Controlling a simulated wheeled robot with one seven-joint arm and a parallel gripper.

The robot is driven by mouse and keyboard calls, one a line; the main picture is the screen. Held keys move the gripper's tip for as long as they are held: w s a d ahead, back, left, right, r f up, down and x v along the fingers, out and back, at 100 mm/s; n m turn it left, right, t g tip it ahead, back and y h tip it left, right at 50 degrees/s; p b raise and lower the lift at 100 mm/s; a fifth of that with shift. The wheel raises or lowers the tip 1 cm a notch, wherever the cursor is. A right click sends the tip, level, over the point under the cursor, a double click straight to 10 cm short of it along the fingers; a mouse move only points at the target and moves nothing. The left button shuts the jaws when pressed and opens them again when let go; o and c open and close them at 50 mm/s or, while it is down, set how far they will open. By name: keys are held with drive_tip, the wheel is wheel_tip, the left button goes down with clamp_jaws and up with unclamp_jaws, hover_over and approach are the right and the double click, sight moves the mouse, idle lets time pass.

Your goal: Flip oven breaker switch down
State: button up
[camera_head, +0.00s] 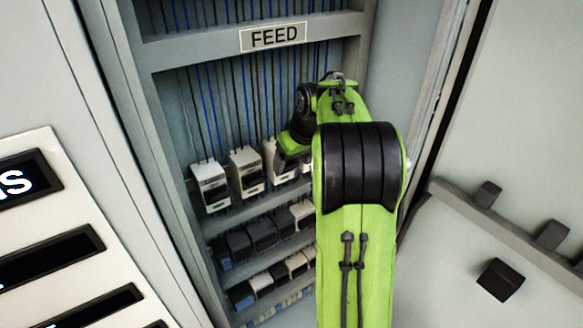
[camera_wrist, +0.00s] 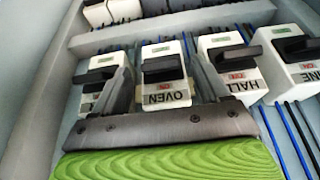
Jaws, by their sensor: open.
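The oven breaker (camera_wrist: 164,92) is a white block with a black switch lever (camera_wrist: 162,68) and an "OVEN" label that reads upside down in the wrist view. A red mark lies on the label side of the lever, and a green mark at the far end. My gripper (camera_wrist: 162,62) is open, with one grey finger on each side of this breaker and nothing held. I cannot tell whether the fingers touch it. In the head view, my arm hides part of the breaker row, and my gripper (camera_head: 292,150) is over its right part.
A "HALL" breaker (camera_wrist: 234,72) stands close on the right in the wrist view, another breaker (camera_wrist: 96,84) close on the left. Blue and black wires run between the rows. The cabinet has a "FEED" plate (camera_head: 274,37) and lower rows of grey breakers (camera_head: 262,234).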

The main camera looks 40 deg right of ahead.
drive_tip(key=shift+x, duration=0.95)
drive_tip(key=c, duration=1.1)
drive_tip(key=shift+o, duration=0.2)
